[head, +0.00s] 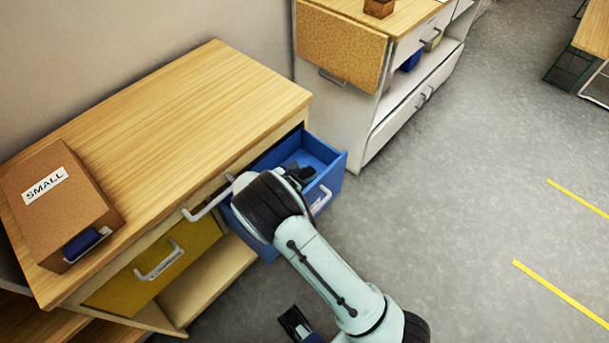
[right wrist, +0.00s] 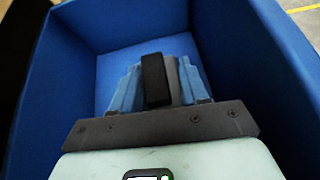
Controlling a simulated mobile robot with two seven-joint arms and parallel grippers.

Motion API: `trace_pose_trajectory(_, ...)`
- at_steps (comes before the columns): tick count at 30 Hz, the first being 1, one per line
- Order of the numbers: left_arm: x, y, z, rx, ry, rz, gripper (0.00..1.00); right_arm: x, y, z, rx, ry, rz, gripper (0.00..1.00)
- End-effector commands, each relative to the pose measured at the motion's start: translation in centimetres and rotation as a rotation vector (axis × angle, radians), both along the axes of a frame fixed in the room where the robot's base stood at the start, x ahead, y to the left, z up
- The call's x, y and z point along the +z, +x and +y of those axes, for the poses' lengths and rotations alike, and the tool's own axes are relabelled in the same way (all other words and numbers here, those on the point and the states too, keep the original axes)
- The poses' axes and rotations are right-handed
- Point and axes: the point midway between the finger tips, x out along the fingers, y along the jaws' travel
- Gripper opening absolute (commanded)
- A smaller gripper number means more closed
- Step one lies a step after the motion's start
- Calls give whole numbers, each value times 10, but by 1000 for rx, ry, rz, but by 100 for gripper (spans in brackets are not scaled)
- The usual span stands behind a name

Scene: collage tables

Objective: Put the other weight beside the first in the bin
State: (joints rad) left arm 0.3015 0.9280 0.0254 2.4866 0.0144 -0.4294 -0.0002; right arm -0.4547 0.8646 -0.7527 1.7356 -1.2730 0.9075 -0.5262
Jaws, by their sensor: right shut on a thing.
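The blue bin (head: 335,178) is pulled out like a drawer from the wooden-topped cabinet. My right gripper (head: 298,176) reaches into it from above, partly hidden by my wrist. In the right wrist view, the gripper (right wrist: 158,85) is shut on a dark block (right wrist: 155,80), which I take to be a weight, between bluish ribbed sides. Blue bin walls (right wrist: 240,60) surround it. I cannot make out a separate first weight; the block and gripper hide part of the bin floor. A dark gripper, seemingly my left (head: 295,323), shows at the bottom edge, low beside the cabinet; its opening is unclear.
A brown box marked SMALL (head: 55,200), with a dark blue part at its front, stands on the cabinet top (head: 190,105). A closed yellow drawer (head: 150,262) is beside the bin. Another cabinet (head: 385,110) stands behind.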

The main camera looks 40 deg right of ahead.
Motion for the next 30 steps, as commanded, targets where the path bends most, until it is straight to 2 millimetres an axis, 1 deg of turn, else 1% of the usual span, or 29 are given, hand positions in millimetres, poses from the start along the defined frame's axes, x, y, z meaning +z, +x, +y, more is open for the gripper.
trace_pose_trajectory(1, -1, 0, 0, 0, 0, -1, 43, -1, 0, -1, 0, -3, 0, 0)
trace_pose_trajectory(2, -1, 0, 0, 0, 0, -1, 43, -3, 0, 0, 0, 0, 1, 48)
trace_pose_trajectory(3, -1, 0, 0, 0, 0, -1, 43, -2, 0, 0, 0, 0, 1, 61)
trace_pose_trajectory(4, -1, 0, 0, 0, 0, -1, 43, -2, 0, 0, 0, 0, 1, 70)
trace_pose_trajectory(12, -1, 0, 0, 0, 0, -1, 43, -2, 0, 0, 0, 0, 1, 70)
trace_pose_trajectory(15, 1, 0, 0, 0, 0, 1, 43, 3, 0, 2, 1, 1, 0, 70)
trace_pose_trajectory(17, 2, -1, 0, -1, 0, 2, 43, 6, 0, 8, 1, 0, 0, 70)
trace_pose_trajectory(24, 8, -3, 0, -3, -1, 12, 43, 27, -1, 45, 4, 1, 0, 70)
trace_pose_trajectory(27, 9, -4, 0, -3, -2, 15, 43, 33, -2, 56, 1, 1, 0, 70)
trace_pose_trajectory(30, 10, -5, 0, -3, -2, 16, 43, 36, -2, 63, 2, 0, 1, 70)
